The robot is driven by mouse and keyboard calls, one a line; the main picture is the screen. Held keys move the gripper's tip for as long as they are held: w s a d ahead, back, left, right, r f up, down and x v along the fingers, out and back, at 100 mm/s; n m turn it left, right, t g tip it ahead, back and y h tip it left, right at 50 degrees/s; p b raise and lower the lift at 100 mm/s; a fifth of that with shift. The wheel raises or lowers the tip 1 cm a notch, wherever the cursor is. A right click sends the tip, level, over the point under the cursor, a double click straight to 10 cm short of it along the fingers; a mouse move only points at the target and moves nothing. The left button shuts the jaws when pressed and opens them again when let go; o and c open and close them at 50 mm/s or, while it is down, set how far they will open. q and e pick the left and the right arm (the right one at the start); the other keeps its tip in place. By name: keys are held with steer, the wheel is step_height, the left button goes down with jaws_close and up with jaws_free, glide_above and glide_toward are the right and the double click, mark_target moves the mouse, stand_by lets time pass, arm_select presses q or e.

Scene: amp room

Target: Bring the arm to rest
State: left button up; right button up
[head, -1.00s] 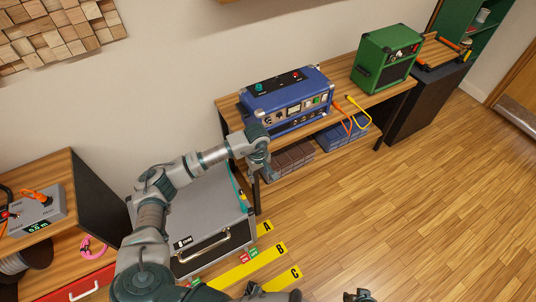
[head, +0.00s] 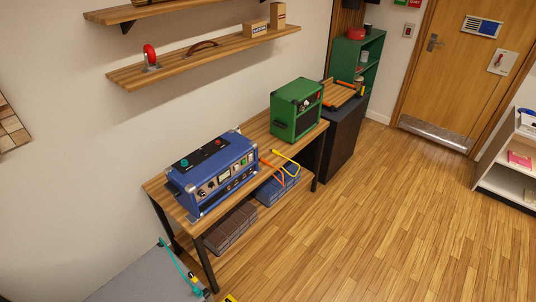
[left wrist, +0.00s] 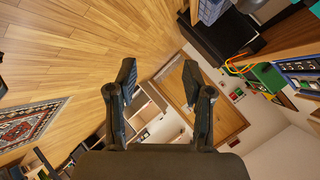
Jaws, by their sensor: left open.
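My left gripper (left wrist: 158,82) shows in the left wrist view with its two dark fingers spread apart and nothing between them. Beyond the fingers are the wood floor and the wooden door (left wrist: 224,125), well away from them. In the head view no arm and no gripper is visible. My right gripper is in neither current view.
A wooden bench (head: 181,211) in the head view carries a blue amplifier (head: 212,172) and a green amplifier (head: 296,108). Orange and yellow cables loop at its edge. A grey case (head: 140,280) is at the bottom. Wall shelves (head: 205,59) hang above. The floor (head: 370,220) is clear.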

arm_select(q)
steer(key=s+a+f+n+g+y, duration=0.1)
steer(key=s+f+n+g, duration=0.2)
steer(key=s, duration=0.9)
steer(key=s+a+f+n+g+y, duration=0.2)
steer(key=s+f+n, duration=0.4)
steer(key=s, duration=0.7)
steer(key=s+a+f+n+g+y, duration=0.1)
steer(key=s+f+n+g, duration=0.3)
steer(key=s, duration=0.9)
step_height(320, 180, down, 2)
steer(key=shift+a+f+g, duration=0.2)
steer(key=shift+a+g, duration=0.05)
steer(key=shift+g, duration=0.05)
arm_select(e)
steer(key=s+d+f, duration=0.2)
steer(key=s+f, duration=0.3)
steer(key=s, duration=0.4)
steer(key=shift+s+g, duration=0.25)
steer(key=shift+g, duration=0.05)
arm_select(q)
steer(key=shift+c, duration=0.9)
arm_select(e)
steer(key=shift+w, duration=0.1)
